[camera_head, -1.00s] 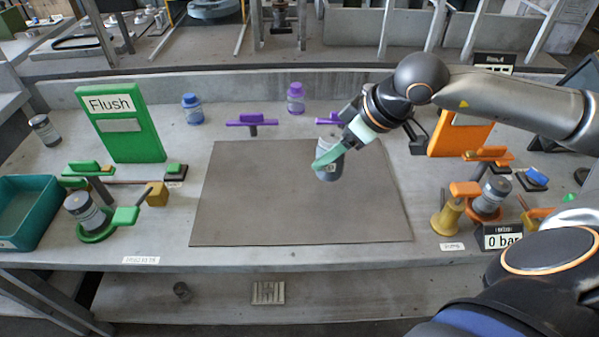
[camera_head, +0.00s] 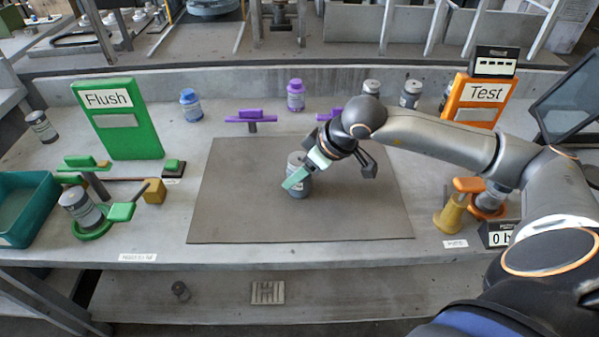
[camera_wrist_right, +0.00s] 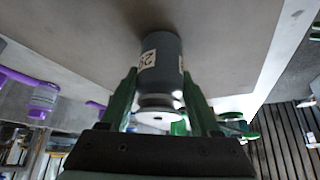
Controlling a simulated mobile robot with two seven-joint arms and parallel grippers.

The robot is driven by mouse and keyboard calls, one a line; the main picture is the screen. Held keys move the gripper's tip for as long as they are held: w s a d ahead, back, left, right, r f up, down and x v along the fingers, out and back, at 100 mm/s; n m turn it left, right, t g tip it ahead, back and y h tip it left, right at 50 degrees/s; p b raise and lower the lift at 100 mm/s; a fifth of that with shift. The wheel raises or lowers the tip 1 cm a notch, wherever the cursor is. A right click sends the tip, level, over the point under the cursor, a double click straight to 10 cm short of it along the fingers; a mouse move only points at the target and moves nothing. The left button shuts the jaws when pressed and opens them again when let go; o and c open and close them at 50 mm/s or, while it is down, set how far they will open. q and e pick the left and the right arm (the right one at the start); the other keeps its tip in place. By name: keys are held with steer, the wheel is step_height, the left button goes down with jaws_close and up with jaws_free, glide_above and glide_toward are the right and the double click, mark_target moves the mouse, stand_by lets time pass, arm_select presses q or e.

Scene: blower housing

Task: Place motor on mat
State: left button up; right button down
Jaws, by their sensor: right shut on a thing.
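The motor (camera_head: 298,183) is a grey cylinder with a white label, upright over the middle of the brown-grey mat (camera_head: 235,215). My right gripper (camera_head: 302,176) is shut on it from the right. In the right wrist view the motor (camera_wrist_right: 160,65) sits between the green fingers of my right gripper (camera_wrist_right: 160,105), its label facing the camera. I cannot tell whether its base touches the mat. The mat (camera_wrist_right: 225,40) fills the upper part of that view. My left gripper is not in view.
A green Flush sign (camera_head: 118,120) and a teal bin (camera_head: 24,208) stand at the left. A green fixture holds a grey cylinder (camera_head: 82,208). Purple clamps (camera_head: 251,117) stand behind the mat. An orange Test sign (camera_head: 476,102) stands at the right. Most of the mat is clear.

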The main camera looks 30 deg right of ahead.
steer(key=shift+c, duration=0.6)
jaws_free()
steer(key=shift+r, duration=0.1)
steer(key=shift+s+d+r, duration=0.1)
steer(key=shift+r, duration=0.1)
steer(key=v, duration=1.1)
steer(key=shift+s+r, duration=0.2)
